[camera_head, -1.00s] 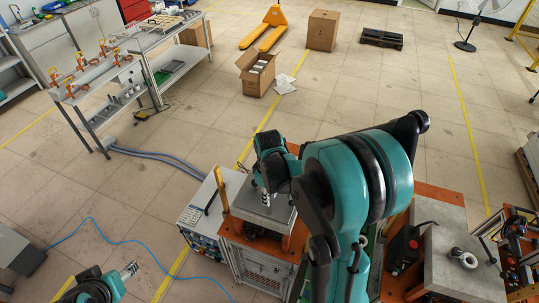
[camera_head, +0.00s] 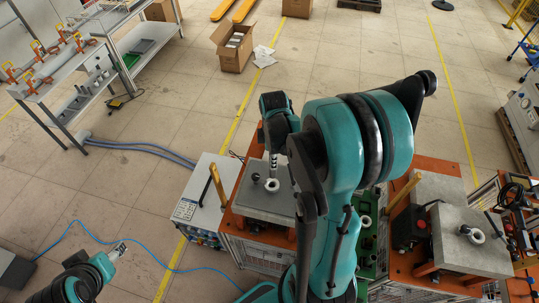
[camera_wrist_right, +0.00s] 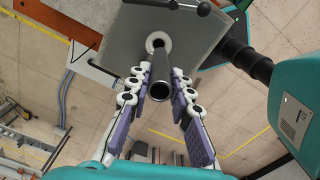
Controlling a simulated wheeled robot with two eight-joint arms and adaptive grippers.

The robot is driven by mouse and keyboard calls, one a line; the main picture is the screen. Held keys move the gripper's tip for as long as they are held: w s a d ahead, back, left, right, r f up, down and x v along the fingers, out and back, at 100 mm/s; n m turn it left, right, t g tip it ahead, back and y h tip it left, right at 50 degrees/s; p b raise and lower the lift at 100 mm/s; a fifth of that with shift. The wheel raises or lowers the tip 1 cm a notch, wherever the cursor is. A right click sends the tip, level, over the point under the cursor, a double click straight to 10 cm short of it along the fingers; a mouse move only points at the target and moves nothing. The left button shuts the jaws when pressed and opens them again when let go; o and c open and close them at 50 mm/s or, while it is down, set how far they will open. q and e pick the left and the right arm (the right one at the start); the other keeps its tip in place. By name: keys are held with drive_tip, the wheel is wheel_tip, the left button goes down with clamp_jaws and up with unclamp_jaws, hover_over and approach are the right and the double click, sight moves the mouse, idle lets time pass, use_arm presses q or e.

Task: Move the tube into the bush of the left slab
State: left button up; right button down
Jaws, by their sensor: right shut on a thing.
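The left slab (camera_head: 262,207) is a grey plate on an orange stand, with a pale ring-shaped bush (camera_head: 272,184) on top. My right gripper (camera_wrist_right: 160,80) is shut on the grey metal tube (camera_wrist_right: 160,92); its purple-padded fingers lie on both sides. The tube shows in the head view (camera_head: 273,166) upright just above the bush. In the wrist view the tube's far end lines up with the bush (camera_wrist_right: 156,39); whether it is inside cannot be told. My left gripper (camera_head: 119,250) is at lower left, away from the slab, its opening too small to judge.
A second slab (camera_head: 462,256) with its own ring-shaped bush (camera_head: 476,236) stands at right. A grey control box (camera_head: 201,198) is left of the left slab. A dark handle (camera_wrist_right: 172,5) stands on the slab. Floor at left is mostly free.

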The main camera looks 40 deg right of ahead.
wheel_tip(320, 180, down, 6)
drive_tip(key=b, duration=0.4)
drive_tip(key=shift+w+f+b, duration=0.25)
drive_tip(key=shift+b, duration=0.15)
drive_tip(key=shift+f, duration=0.15)
drive_tip(key=shift+f+b, duration=3)
drive_tip(key=shift+b, duration=0.1)
drive_tip(key=c, duration=1.3)
unclamp_jaws()
drive_tip(key=shift+r, duration=0.1)
